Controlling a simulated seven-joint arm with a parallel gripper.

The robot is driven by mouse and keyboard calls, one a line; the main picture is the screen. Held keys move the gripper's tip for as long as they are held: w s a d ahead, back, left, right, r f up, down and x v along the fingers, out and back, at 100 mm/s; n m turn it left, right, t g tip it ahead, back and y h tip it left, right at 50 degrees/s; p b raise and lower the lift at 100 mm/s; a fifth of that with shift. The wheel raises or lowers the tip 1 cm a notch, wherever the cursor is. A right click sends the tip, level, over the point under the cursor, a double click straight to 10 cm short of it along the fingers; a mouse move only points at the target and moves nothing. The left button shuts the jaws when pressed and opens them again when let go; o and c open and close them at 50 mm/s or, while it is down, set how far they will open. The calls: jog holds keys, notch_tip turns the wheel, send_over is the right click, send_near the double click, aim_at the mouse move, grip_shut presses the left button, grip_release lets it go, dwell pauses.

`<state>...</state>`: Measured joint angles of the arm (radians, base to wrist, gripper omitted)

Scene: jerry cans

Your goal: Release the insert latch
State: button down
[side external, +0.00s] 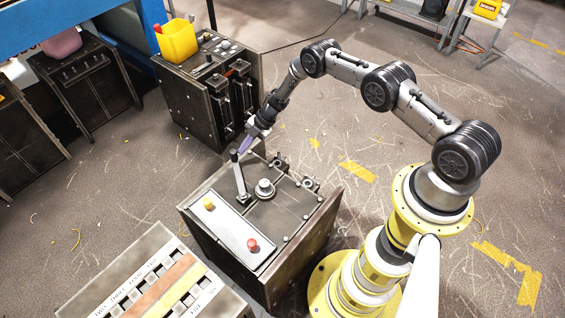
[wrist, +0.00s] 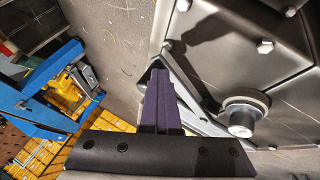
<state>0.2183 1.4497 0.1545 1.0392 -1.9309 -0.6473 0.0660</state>
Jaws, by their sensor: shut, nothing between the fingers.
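A grey metal lever with a dark tip, apparently the insert latch (side external: 239,178), stands up from the dark metal box (side external: 285,212) in the side view. In the wrist view the lever (wrist: 205,122) runs behind and to the right of my fingers. My gripper (side external: 244,145) has purple fingers and is shut and empty. Its fingertips are close beside the lever's top; I cannot tell whether they touch it. In the wrist view my gripper (wrist: 168,88) covers part of the lever.
A round grey knob (side external: 264,188) is beside the lever. A light panel (side external: 228,232) on the box carries a yellow button (side external: 209,204) and a red button (side external: 252,245). Another dark machine (side external: 205,95) with a yellow bin (side external: 177,41) stands behind. A labelled box (side external: 150,275) stands at front left.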

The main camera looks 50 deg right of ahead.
jog(key=shift+w+a+r, duration=0.2)
jog(key=shift+w+a, duration=0.1)
jog(key=shift+a, duration=0.15)
jog(key=s+d, duration=0.3)
jog(key=d, duration=0.1)
jog(key=shift+s+f, duration=0.1)
jog(key=shift+s, duration=0.05)
jog(key=d+r, duration=0.5)
jog(key=r, duration=0.2)
jog(key=shift+s+d+r, duration=0.25)
jog(key=shift+d+r, duration=0.15)
jog(key=shift+a, duration=0.1)
